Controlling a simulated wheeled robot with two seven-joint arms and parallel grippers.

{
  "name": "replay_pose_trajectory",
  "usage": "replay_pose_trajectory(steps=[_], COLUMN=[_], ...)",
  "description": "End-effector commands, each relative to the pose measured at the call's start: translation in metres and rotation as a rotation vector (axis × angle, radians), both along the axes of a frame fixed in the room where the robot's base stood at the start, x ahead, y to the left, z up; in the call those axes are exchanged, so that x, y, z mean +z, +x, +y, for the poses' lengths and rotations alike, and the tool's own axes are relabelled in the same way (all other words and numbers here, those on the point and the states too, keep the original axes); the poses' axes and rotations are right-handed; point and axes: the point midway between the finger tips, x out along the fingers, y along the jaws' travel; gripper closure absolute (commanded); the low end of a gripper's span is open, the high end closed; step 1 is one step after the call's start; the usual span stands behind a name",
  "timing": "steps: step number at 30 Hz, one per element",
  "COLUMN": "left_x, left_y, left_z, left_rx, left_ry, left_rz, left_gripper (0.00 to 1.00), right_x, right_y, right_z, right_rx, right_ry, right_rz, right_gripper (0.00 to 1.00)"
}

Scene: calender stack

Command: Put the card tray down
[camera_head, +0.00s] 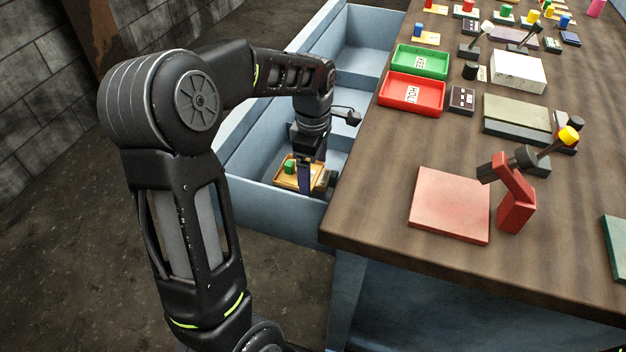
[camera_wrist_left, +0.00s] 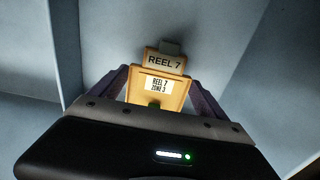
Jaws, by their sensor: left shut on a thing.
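The card tray (camera_head: 287,182) is a small orange-yellow tray with a green block (camera_head: 289,167) on it. It is low inside the near compartment of the blue-grey bin (camera_head: 262,197) beside the table. My left gripper (camera_head: 305,185) reaches down into that compartment and is shut on the tray. In the left wrist view the tray (camera_wrist_left: 157,92) is between the two fingers and carries a label reading "REEL 7 ZONE 3". A "REEL 7" plate (camera_wrist_left: 165,62) shows just beyond it. I cannot tell whether the tray touches the bin floor. My right gripper is not in view.
The bin's walls and dividers stand close around my left gripper, and the table edge (camera_head: 345,215) is just to its right. On the table are a red tray (camera_head: 400,95), a green tray (camera_head: 420,50), a pink-red pad (camera_head: 450,215) and a red lever stand (camera_head: 515,205).

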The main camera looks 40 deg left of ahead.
Motion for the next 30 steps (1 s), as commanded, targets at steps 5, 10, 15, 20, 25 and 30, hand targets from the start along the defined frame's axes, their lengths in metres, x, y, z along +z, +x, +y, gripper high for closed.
replay_pose_trajectory(steps=[5,10,15,20,25,30], left_x=[-0.032,-0.038,-0.037,-0.041,-0.04,-0.04], left_y=[-0.001,0.0,0.0,0.0,0.0,0.0], left_z=[0.0,0.0,0.0,0.0,0.0,0.0], left_rx=[-0.001,0.0,0.0,0.0,0.0,0.0], left_ry=[-0.001,0.0,0.0,0.0,0.0,0.0], left_rz=[0.003,-0.001,-0.001,0.0,0.0,0.0], left_gripper=[0.54,0.54,0.54,0.12,0.0,0.0], right_x=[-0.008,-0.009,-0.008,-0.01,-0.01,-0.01], right_y=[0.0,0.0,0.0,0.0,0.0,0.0], right_z=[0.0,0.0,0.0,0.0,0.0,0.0], right_rx=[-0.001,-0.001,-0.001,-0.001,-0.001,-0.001], right_ry=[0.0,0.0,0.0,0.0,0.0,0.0], right_rz=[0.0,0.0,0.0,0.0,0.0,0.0], right_gripper=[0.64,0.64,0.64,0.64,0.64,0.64])
